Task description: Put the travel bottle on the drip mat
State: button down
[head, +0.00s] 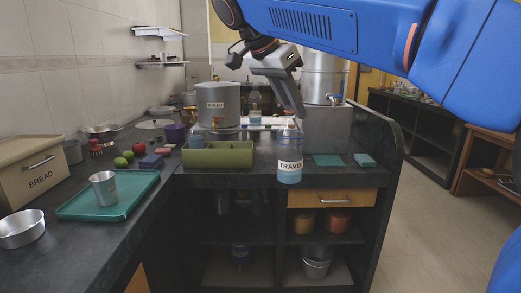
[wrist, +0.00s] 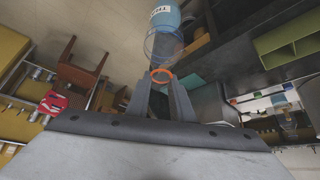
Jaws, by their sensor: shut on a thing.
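The travel bottle (head: 290,166), clear above and blue below with a white TRAVEL label, hangs upright from my gripper (head: 296,115). In the head view it overlaps the counter's front edge. In the wrist view my gripper (wrist: 160,92) is shut at the bottle's neck, by an orange ring. The blue end of the bottle (wrist: 165,18) points away from the fingers. A flat teal mat (head: 327,160), which looks like the drip mat, lies on the counter right of the bottle. Nothing stands on it.
A teal block (head: 364,160) lies right of the mat. An olive divided bin (head: 222,158) stands left of the bottle, with a BOILED canister (head: 217,103) behind. A steel urn (head: 322,85) stands behind the mat. A raised dark side panel (head: 388,140) closes the counter's right end.

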jog(key=w+d+f+n+t+y, duration=0.1)
jog(key=w+d+f, duration=0.6)
jog(key=f, duration=1.2)
jog(key=w+d+f+n+y, duration=0.1)
jog(key=w+d+f+n, duration=0.3)
jog(key=f, duration=1.6)
jog(key=w+d+f+n+t+y, duration=0.1)
jog(key=w+d+f+n, duration=0.1)
jog(key=w+d+f, duration=0.8)
jog(key=w+f, duration=0.5)
jog(key=f, duration=0.4)
jog(key=shift+w+d+f+n+t, duration=0.15)
jog(key=shift+f+n+t, duration=0.15)
jog(key=shift+f, duration=0.1)
